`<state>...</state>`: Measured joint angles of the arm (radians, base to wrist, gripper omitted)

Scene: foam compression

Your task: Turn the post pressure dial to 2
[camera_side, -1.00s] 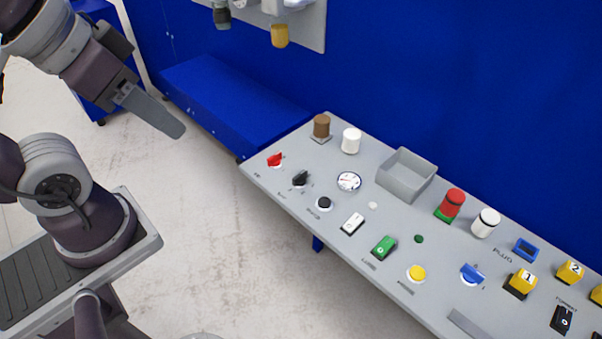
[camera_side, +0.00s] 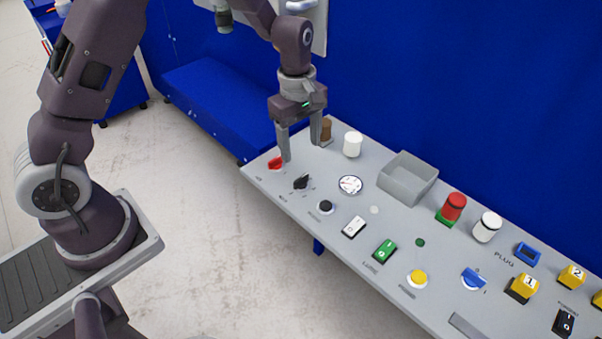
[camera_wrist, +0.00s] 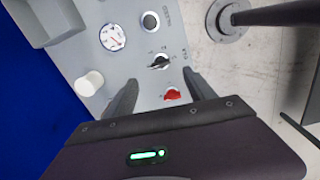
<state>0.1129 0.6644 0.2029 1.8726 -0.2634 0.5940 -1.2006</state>
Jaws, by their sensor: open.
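A small black rotary dial (camera_side: 301,181) with tiny markings around it sits near the left end of the grey panel. It also shows in the wrist view (camera_wrist: 159,62), ahead of my fingertips. Its printed label and exact setting are too small to read surely. A red knob (camera_side: 274,163) sits beside it, nearer the panel's left end, and shows in the wrist view (camera_wrist: 172,94) between my fingers. My gripper (camera_side: 303,152) is open and empty, pointing down above the panel's left end. Its two fingers (camera_wrist: 158,84) are spread apart, and I see no contact with the dial.
A round white gauge (camera_side: 350,185), a black button (camera_side: 325,207), a white cylinder (camera_side: 352,145) and a brown cylinder (camera_side: 326,130) stand close by. A grey open box (camera_side: 407,177) is further right. Several switches and buttons fill the panel's right side.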

